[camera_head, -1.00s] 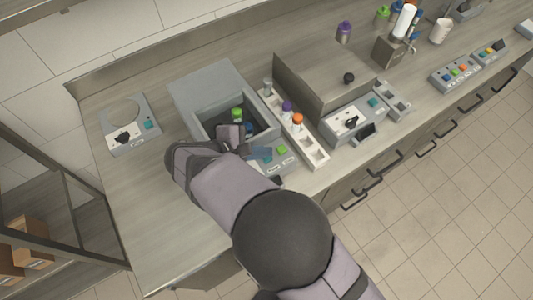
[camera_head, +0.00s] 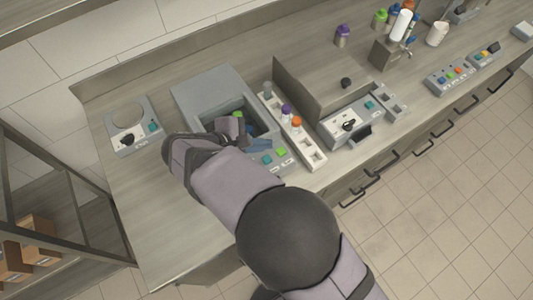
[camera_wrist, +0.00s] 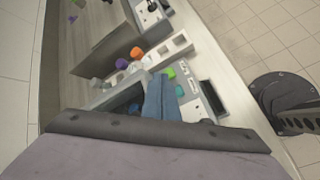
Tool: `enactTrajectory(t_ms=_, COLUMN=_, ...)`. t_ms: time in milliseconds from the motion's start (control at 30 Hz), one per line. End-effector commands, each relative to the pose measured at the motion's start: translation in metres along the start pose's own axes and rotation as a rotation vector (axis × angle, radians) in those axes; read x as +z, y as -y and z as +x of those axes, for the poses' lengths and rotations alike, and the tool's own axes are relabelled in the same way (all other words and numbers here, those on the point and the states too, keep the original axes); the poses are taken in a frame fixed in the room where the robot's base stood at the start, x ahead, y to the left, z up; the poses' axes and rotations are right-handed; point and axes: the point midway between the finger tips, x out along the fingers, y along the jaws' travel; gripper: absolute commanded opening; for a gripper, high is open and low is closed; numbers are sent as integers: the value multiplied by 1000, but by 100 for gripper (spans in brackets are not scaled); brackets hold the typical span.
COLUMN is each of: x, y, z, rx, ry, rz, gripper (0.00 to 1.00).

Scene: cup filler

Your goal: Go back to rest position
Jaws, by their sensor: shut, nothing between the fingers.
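My gripper (camera_wrist: 161,99) shows in the wrist view as two blue fingers lying against each other, shut and empty. In the head view my dark wrist and forearm cover most of it, at the front edge of a grey machine (camera_head: 183,98) with an open square well. A green-capped thing (camera_head: 238,115) sits in that well, partly hidden by my wrist.
To the right of the machine stands a white rack (camera_head: 311,156) with purple-capped (camera_head: 286,109) and orange-capped (camera_head: 296,122) tubes. A grey device (camera_head: 134,126) with a round plate is at the left. The left front counter is bare.

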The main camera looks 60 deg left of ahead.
Motion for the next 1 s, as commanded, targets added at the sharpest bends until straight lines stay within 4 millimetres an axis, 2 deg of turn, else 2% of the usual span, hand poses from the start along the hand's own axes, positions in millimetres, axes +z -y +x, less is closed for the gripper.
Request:
enactTrajectory(t_ms=100, x=4, y=-4, z=-5, rx=0, ry=0, rz=0, gripper=0)
enactTrajectory(t_ms=533, x=4, y=-4, z=-5, rx=0, ry=0, rz=0, gripper=0)
enactTrajectory(t_ms=667, x=14, y=-5, z=2, rx=-22, ry=7, rz=24, gripper=0)
enactTrajectory(t_ms=767, x=36, y=-5, z=17, rx=-73, ry=20, rz=78, gripper=0)
enactTrajectory(t_ms=867, x=74, y=-2, z=39, rx=-155, ry=42, rz=171, gripper=0)
enactTrajectory(t_ms=1000, x=142, y=15, z=73, rx=-307, ry=80, rz=360, gripper=0)
